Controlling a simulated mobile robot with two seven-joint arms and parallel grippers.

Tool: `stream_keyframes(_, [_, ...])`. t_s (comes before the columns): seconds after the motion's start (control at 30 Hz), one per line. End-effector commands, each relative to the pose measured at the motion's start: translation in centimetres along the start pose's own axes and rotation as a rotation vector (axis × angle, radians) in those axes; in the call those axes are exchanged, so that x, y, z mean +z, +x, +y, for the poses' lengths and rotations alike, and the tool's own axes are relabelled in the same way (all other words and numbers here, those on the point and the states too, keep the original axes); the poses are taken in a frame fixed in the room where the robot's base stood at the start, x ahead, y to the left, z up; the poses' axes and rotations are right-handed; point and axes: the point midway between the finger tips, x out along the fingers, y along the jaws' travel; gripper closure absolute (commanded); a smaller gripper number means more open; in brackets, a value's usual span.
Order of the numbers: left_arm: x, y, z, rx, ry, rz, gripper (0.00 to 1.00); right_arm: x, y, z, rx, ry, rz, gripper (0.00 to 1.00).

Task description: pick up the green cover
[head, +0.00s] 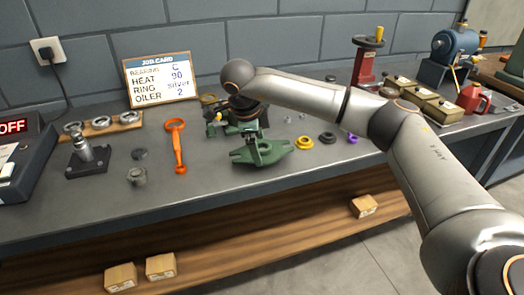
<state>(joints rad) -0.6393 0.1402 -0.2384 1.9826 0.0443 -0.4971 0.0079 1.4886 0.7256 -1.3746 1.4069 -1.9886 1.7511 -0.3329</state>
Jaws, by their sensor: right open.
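A green casing part (277,158) with flat side lugs sits on the grey bench (205,170), near its front edge. I cannot tell from this view whether it is the cover alone or which half it is. My right gripper (250,133) reaches in from the right and points down, just above and behind the green part's raised middle. It is open, and its fingers are small and partly lost against the green and dark shapes. More green shows behind the fingers, partly hidden by the gripper. My left gripper is not in view.
An orange wrench-like tool (177,147) lies left of the green part. A yellow ring (304,142) and a dark ring (327,137) lie to its right. The job card (160,79) stands behind. A red stand (366,62) is at the back right.

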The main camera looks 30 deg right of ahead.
Motion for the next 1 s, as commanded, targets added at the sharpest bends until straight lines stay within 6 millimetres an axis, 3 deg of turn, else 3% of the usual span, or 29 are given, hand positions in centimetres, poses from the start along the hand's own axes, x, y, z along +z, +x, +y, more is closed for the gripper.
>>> stream_keyframes(0.2, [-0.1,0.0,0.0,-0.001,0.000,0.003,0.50,-0.1,3.1,0.1,0.001,0.001,0.002,0.09])
stream_keyframes(0.5, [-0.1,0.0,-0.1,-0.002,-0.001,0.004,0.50,0.0,3.5,0.1,0.000,0.000,0.001,0.10])
stream_keyframes(1.0, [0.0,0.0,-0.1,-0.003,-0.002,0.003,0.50,0.0,3.5,0.1,0.001,0.000,0.000,0.67])
